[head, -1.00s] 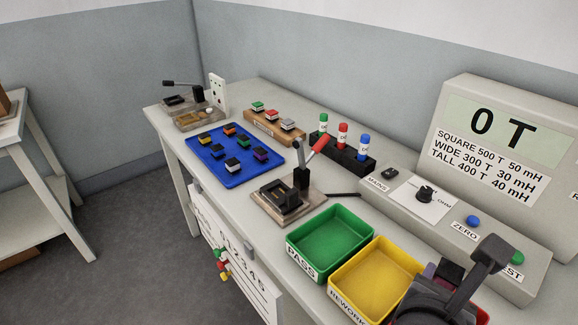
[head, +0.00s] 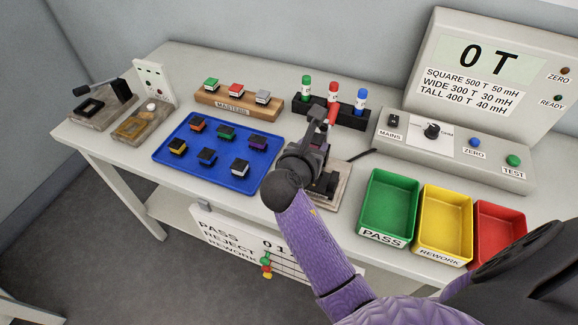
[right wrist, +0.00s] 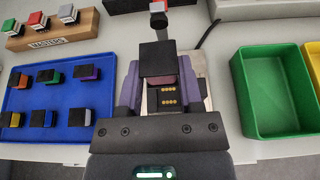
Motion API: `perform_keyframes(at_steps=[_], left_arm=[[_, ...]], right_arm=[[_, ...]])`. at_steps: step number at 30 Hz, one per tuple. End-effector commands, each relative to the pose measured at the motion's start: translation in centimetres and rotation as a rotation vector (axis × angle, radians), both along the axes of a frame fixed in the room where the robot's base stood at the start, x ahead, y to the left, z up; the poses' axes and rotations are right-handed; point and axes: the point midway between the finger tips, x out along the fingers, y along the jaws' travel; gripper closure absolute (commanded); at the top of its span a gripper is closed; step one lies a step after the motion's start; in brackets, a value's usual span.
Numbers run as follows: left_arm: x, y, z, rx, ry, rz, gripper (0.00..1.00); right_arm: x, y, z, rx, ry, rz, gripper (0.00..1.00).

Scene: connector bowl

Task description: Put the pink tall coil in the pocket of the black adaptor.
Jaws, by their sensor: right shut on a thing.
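My right gripper (right wrist: 160,92) is shut on the pink tall coil, which has a black top (right wrist: 157,56) and a dull pink side. One finger is on each side of the coil. The black adaptor (right wrist: 168,106) lies below and nearer the camera in the right wrist view, with gold contacts showing in its pocket. The coil appears to be above the adaptor; the exact gap cannot be told. In the head view my right gripper (head: 312,150) is over the fixture, and the adaptor (head: 326,184) is partly hidden by it. My left gripper is not in view.
A blue tray (head: 222,180) with several coils lies left of the gripper. Green (head: 366,222), yellow (head: 425,243) and red bins stand to the right. A red-handled lever (head: 332,114) rises behind the adaptor, close to the gripper. A masters block (head: 215,101) and a pen rack stand behind.

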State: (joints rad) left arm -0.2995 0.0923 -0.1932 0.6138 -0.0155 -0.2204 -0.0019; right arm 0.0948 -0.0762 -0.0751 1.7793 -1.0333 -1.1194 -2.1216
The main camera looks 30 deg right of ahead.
Motion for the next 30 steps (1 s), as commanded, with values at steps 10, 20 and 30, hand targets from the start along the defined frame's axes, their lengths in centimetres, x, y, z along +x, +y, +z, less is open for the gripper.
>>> perform_keyframes(at_steps=[10,20,30], left_arm=[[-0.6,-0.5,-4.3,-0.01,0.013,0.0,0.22],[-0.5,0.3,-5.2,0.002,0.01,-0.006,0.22],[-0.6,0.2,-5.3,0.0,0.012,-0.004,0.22]], right_arm=[[-0.1,0.0,-7.7,0.001,0.008,-0.001,1.0],[0.0,0.0,-9.6,0.002,0.004,0.0,1.0],[0.0,0.0,-9.8,0.002,0.004,0.0,0.19]])
